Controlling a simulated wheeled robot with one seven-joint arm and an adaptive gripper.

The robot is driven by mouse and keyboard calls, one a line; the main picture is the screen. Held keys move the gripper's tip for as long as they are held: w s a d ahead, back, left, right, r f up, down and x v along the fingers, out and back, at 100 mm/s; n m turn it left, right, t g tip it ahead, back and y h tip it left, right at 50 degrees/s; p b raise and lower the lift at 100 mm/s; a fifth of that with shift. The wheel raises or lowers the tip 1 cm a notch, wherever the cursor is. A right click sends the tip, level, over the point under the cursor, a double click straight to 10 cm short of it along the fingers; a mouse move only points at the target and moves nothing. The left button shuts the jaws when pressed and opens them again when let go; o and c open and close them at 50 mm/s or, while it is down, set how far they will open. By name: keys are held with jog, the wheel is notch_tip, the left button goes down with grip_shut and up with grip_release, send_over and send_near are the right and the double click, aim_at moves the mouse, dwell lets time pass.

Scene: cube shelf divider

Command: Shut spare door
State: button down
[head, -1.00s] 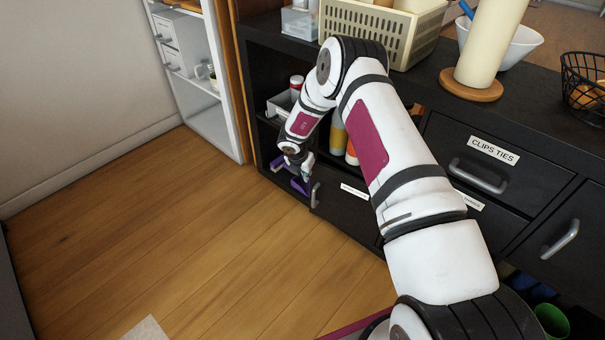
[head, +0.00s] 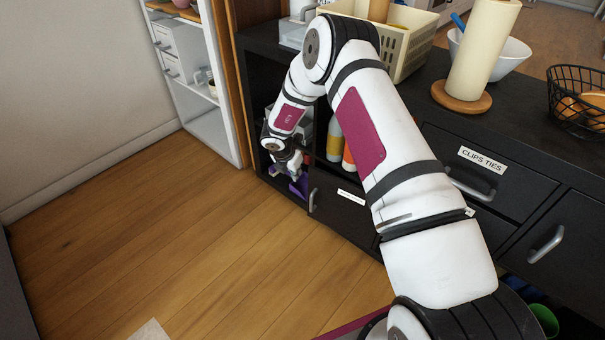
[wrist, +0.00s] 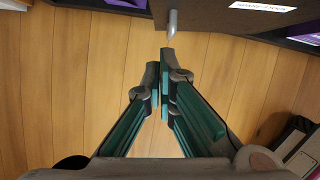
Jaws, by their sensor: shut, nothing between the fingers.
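The door with a white label, black and low in the cabinet, shows in the head view (head: 335,213) and as a dark panel at the top of the wrist view (wrist: 215,18). Its silver handle (head: 312,200) stands at its left edge; it also shows in the wrist view (wrist: 172,24). In the head view my gripper (head: 292,172) is left of the handle, partly hidden.
Purple things (head: 299,186) sit in the open cubby left of the door. Bottles (head: 335,140) stand above the door, partly behind my arm. A "CLIPS TIES" drawer (head: 490,175) is to the right.

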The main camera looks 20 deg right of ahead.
jog(key=w+d+f+b, duration=0.4)
jog(key=d+f+b, duration=0.1)
jog(key=f, duration=0.4)
jog(key=shift+w+d+f, duration=0.3)
jog(key=shift+d, duration=0.35)
